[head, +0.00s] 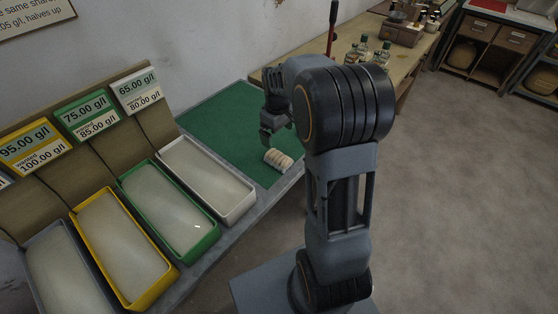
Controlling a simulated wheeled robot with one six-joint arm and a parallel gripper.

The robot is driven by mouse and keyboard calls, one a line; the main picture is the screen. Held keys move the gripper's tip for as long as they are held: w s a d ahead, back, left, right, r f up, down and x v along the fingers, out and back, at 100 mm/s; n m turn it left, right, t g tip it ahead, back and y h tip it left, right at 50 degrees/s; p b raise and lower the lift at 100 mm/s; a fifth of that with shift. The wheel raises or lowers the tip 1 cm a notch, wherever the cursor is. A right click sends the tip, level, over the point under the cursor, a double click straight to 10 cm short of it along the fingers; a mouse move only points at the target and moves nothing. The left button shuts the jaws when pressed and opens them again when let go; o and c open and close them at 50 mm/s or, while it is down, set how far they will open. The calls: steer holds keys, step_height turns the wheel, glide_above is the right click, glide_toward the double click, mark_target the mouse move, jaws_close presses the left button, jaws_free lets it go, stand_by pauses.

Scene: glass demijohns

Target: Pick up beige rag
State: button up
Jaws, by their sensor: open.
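A small beige object with pale ribs, likely the beige rag (278,160), lies on the green mat (205,120) near its front edge. It looks rolled or folded. My gripper (268,138) points down over the mat, just behind and slightly left of the rag in the picture. It is open, and nothing shows between its fingers. It looks apart from the rag, but its exact height is hard to judge. My arm hides the right part of the mat.
Several trays stand left of the mat: white (208,180), green (169,212), yellow (123,248) and grey (66,280). Signs with g/l values (84,122) stand behind them. Bottles (364,50) and a wooden box (402,33) stand on the wooden bench. The floor at right is clear.

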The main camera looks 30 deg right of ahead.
mark_target(279, 156)
step_height(279, 156, down, 12)
steer(key=shift+d+r, duration=0.1)
steer(key=shift+r, duration=0.05)
stand_by(0.5)
steer(key=c, duration=1.1)
steer(key=shift+r, duration=0.1)
